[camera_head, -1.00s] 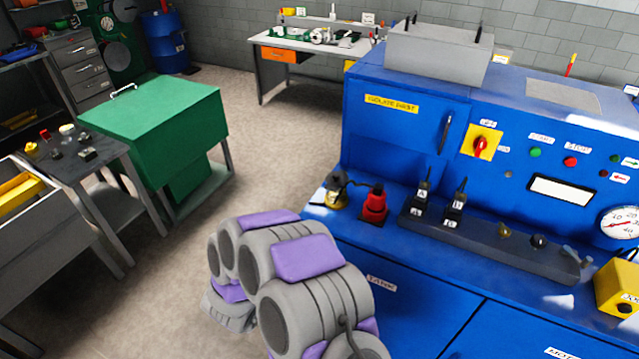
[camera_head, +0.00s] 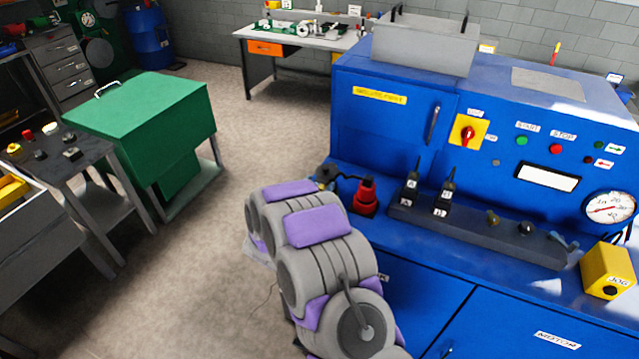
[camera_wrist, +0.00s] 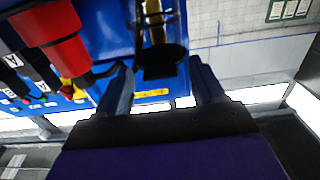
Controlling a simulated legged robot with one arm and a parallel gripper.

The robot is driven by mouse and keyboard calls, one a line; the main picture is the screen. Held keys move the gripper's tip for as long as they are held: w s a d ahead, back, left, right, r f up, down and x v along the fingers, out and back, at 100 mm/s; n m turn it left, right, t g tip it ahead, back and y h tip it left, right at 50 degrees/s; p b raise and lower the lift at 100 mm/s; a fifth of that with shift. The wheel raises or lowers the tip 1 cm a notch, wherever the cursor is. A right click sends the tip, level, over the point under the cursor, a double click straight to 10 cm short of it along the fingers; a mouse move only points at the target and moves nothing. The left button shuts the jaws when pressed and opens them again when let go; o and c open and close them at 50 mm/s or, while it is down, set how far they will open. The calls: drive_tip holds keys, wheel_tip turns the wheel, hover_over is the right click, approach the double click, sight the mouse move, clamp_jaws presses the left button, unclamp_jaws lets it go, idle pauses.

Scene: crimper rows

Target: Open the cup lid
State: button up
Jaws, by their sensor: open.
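A small cup with a dark lid (camera_head: 325,172) stands at the left end of the blue machine's ledge, left of a red fitting (camera_head: 365,197). My arm covers its lower part in the head view. In the wrist view, which looks upside down, a dark round part that looks like the lid (camera_wrist: 163,64) lies between the fingers, with yellow behind it. My gripper (camera_wrist: 160,75) is open, one finger on each side of it; I cannot tell whether either touches. The gripper is hidden behind my arm in the head view.
The blue machine (camera_head: 385,125) has black levers (camera_head: 443,195), a selector switch (camera_head: 468,132) and a yellow jog box (camera_head: 607,270). The red fitting (camera_wrist: 60,45) is close to the left finger in the wrist view. A green cabinet (camera_head: 140,115) stands left, with open floor between.

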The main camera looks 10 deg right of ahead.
drive_tip(key=shift+w+d, duration=0.3)
drive_tip(key=shift+w, duration=0.3)
drive_tip(key=shift+c, duration=0.3)
drive_tip(key=shift+d, duration=0.1)
drive_tip(key=shift+c, duration=1.4)
drive_tip(key=shift+s+r, duration=0.15)
drive_tip(key=shift+r, duration=0.05)
clamp_jaws()
